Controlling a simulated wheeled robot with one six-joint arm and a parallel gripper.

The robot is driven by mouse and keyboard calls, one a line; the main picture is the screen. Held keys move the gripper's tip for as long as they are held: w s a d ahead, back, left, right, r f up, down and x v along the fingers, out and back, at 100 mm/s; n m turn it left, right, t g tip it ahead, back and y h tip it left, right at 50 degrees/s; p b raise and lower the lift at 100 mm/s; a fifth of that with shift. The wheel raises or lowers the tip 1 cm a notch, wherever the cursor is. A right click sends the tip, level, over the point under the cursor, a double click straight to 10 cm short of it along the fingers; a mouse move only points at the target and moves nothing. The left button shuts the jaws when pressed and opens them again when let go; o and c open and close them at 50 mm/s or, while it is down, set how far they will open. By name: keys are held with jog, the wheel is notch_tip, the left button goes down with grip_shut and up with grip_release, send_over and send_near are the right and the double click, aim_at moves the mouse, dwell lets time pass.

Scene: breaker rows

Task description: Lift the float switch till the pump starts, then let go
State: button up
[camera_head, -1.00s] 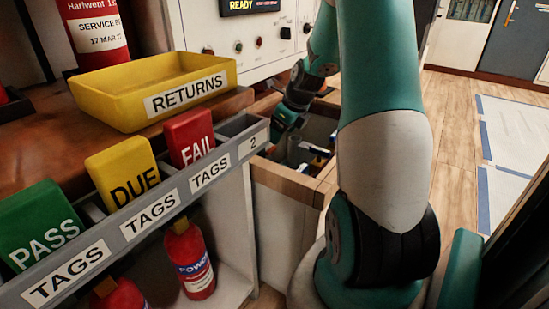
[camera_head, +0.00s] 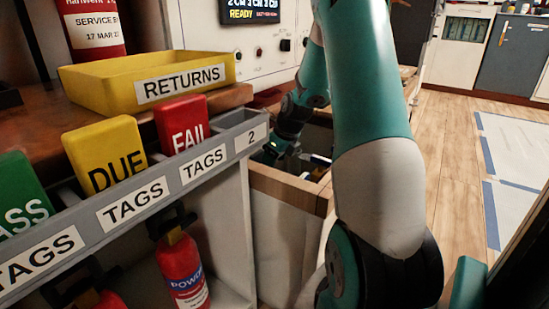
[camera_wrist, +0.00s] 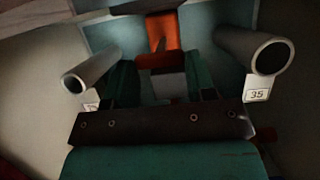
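I see nothing that I can surely name as the float switch. In the wrist view an orange-red piece (camera_wrist: 163,38) stands upright ahead of my gripper (camera_wrist: 165,82), with a grey block below it. The two green fingers are apart, one on each side of that grey block. I cannot tell whether they touch it. In the head view my gripper (camera_head: 277,148) reaches down into a wooden-rimmed box (camera_head: 289,190); the box wall and the dim light hide its fingertips and what lies before them.
Grey pipe ends flank my gripper at left (camera_wrist: 92,70) and right (camera_wrist: 255,50), the right one tagged 35. A yellow RETURNS tray (camera_head: 105,95) and a grey tag rack (camera_head: 215,165) stand left of the box. A panel display (camera_head: 250,10) reads READY.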

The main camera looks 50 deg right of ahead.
jog(key=shift+c, duration=1)
notch_tip(320, 180, up, 4)
jog(key=p, duration=0.6)
jog(key=shift+f, duration=0.15)
jog(key=o, duration=1.3)
jog(key=p+v, duration=1)
jog(key=v, duration=0.7)
jog(key=shift+r, duration=0.25)
